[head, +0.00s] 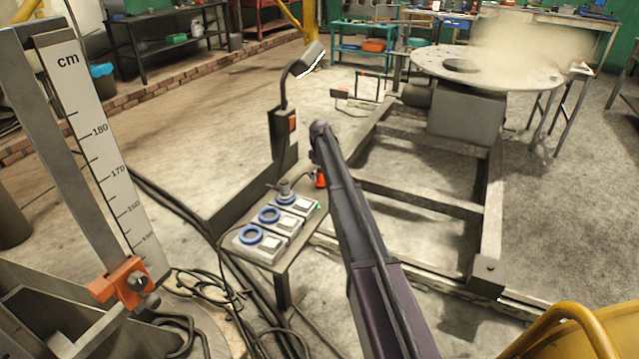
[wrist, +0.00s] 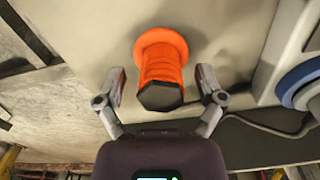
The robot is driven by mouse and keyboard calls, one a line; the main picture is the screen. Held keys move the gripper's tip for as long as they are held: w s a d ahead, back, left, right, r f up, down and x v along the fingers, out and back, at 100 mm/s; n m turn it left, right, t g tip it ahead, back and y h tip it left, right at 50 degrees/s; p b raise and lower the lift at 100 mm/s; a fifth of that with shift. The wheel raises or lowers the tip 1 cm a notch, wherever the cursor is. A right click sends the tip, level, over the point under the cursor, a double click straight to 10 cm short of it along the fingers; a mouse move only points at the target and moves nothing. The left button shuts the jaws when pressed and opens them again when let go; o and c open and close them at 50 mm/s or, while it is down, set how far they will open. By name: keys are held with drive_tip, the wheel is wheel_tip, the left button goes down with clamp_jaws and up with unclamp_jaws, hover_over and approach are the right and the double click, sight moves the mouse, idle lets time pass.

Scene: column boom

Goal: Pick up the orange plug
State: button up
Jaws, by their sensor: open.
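The orange plug (wrist: 161,64) stands out in the wrist view, with a wide round flange at its far end and a dark hexagonal near end. In the head view a bit of the orange plug (head: 320,179) shows beside my arm, at the edge of the small bench; the rest is hidden. My gripper (wrist: 160,88) is open in the wrist view. One finger is on each side of the plug, both apart from it. In the head view my arm hides the gripper.
Grey socket boxes with blue rings (head: 270,216) stand on the small bench (head: 300,240), left of the plug. A blue ring (wrist: 300,88) shows close at right in the wrist view. A lamp (head: 306,62) rises behind the bench. A metal frame (head: 420,197) lies to the right.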

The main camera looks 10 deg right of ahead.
drive_tip(key=shift+c, duration=0.2)
clamp_jaws()
idle(0.3)
drive_tip(key=shift+r, duration=0.15)
wheel_tip(320, 180, up, 3)
drive_tip(key=p, duration=0.3)
drive_tip(key=shift+r+p, duration=0.2)
drive_tip(key=shift+p, duration=0.1)
drive_tip(key=s+d+r+p, duration=0.1)
drive_tip(key=s+d, duration=1)
drive_tip(key=shift+d+r, duration=0.2)
drive_tip(key=shift+d, duration=0.1)
drive_tip(key=shift+r+p, duration=0.15)
drive_tip(key=shift+p, duration=0.25)
drive_tip(key=shift+r+p, duration=2.3)
drive_tip(key=shift+r, duration=0.05)
